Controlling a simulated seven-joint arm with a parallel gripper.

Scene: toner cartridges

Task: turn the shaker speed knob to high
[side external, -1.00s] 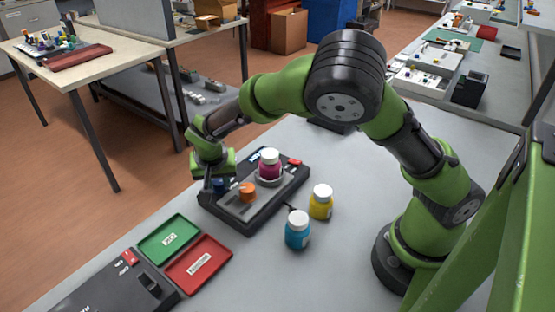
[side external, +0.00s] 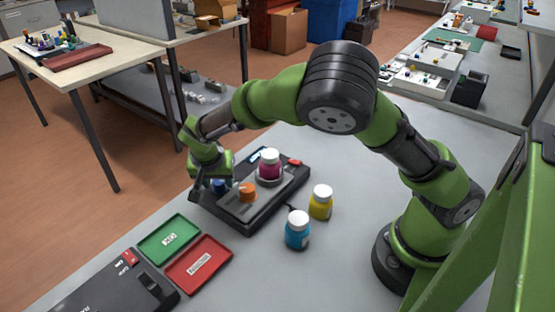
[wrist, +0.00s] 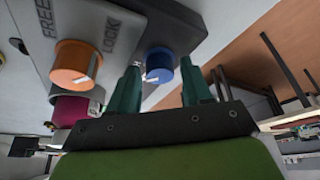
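The shaker is a dark box (side external: 243,212) with a grey top plate on the table. A blue knob (side external: 219,186) is at its left end, also in the wrist view (wrist: 160,65), with a white pointer mark. An orange knob (side external: 247,192) is beside it; in the wrist view (wrist: 76,66) it has FREE and LOCK labels. No speed label is readable. My gripper (wrist: 161,65) is open, with its dark green fingers on either side of the blue knob and gaps visible. It is also at the shaker's left end in the side view.
A magenta bottle (side external: 270,165) with a white cap stands in the shaker's holder. Yellow (side external: 320,205) and blue (side external: 297,232) bottles stand to its right. Green (side external: 168,239) and red (side external: 199,264) trays and a black switch box (side external: 120,288) lie at the front left.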

